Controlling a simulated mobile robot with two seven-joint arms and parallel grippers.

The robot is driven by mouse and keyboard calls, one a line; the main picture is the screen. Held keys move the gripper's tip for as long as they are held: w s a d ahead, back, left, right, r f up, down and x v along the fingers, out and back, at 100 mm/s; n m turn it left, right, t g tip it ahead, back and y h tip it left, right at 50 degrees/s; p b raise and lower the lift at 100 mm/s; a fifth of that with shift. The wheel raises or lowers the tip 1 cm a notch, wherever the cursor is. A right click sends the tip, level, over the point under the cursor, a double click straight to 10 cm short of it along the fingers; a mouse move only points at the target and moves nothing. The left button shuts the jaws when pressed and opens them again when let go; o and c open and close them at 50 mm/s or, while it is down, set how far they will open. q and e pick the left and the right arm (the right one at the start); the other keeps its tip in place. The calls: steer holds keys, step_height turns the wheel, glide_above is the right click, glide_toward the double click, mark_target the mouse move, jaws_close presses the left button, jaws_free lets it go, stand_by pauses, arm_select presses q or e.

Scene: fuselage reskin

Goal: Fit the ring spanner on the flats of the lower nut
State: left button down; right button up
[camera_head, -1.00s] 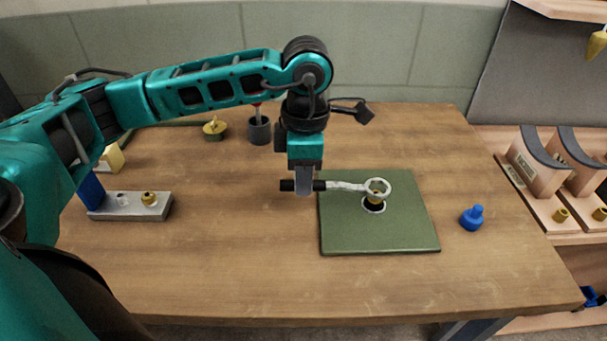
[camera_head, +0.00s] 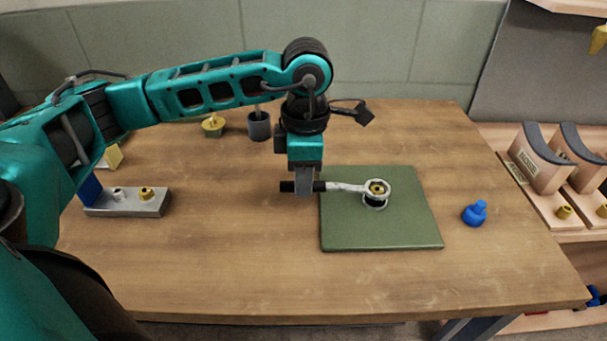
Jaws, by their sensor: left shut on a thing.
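The ring spanner (camera_head: 347,187) is a silver tool with a black grip. My left gripper (camera_head: 304,190) is shut on its handle, just left of the green mat (camera_head: 405,225). The spanner lies roughly level and points right. Its ring surrounds the brass nut (camera_head: 377,188) in the camera_head view, over a dark and white round base on the mat. I cannot tell whether the ring sits down on the flats or hovers just above them. My right gripper does not show.
A grey block with brass and silver fittings (camera_head: 126,205) stands at the left. A dark cup (camera_head: 259,127) and a brass piece (camera_head: 213,126) stand at the back. A blue knobbed piece (camera_head: 475,213) is right of the mat. The front of the table is clear.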

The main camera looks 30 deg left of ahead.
arm_select(q)
steer(key=shift+f+b, duration=0.9)
steer(key=shift+f, duration=0.1)
